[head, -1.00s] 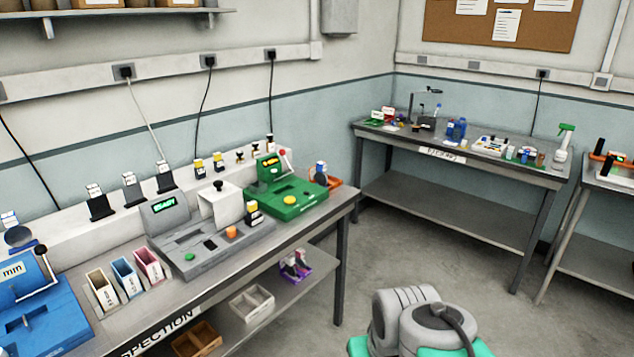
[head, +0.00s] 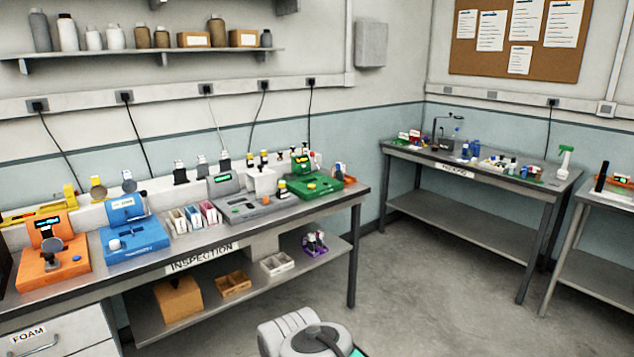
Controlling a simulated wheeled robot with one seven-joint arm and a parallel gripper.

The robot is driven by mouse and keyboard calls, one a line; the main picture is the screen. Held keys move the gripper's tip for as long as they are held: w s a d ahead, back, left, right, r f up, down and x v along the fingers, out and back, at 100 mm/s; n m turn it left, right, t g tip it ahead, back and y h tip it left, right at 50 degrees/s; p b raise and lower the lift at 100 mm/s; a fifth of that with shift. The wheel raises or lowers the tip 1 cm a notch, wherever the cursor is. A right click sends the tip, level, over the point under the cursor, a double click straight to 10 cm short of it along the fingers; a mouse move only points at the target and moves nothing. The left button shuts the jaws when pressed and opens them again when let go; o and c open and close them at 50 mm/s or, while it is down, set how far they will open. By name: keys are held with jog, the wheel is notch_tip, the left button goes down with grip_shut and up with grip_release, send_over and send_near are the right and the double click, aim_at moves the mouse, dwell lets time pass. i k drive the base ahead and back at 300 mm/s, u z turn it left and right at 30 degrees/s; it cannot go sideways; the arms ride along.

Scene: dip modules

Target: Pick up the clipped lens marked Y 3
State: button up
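I cannot make out any mark reading Y 3 from this distance, so I cannot tell which item is the lens. Several small parts stand along the back ledge of the inspection bench (head: 255,243). They include black holders with white tags, such as one black holder (head: 180,174), and small yellow-and-black pieces, such as one at the ledge (head: 264,158). Another yellow-and-black piece (head: 282,188) stands on the grey machine (head: 242,207). My gripper is outside the view; only a rounded grey and teal part of my own body shows at the bottom.
An orange machine (head: 50,268), a blue machine (head: 133,240) and a green machine (head: 318,186) stand on the inspection bench. Small upright bins (head: 193,218) sit between blue and grey. A packing bench (head: 480,170) stands at the back right. The floor (head: 420,280) between is clear.

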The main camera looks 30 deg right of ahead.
aim_at(339, 173)
jog(key=z, duration=0.7)
jog(key=i, duration=0.65)
jog(key=z, duration=1.1)
jog(key=i, duration=1.7)
jog(key=u, duration=1.05)
jog(key=i, duration=0.7)
jog(key=u, duration=1.1)
jog(key=i, duration=0.55)
jog(key=z, duration=0.1)
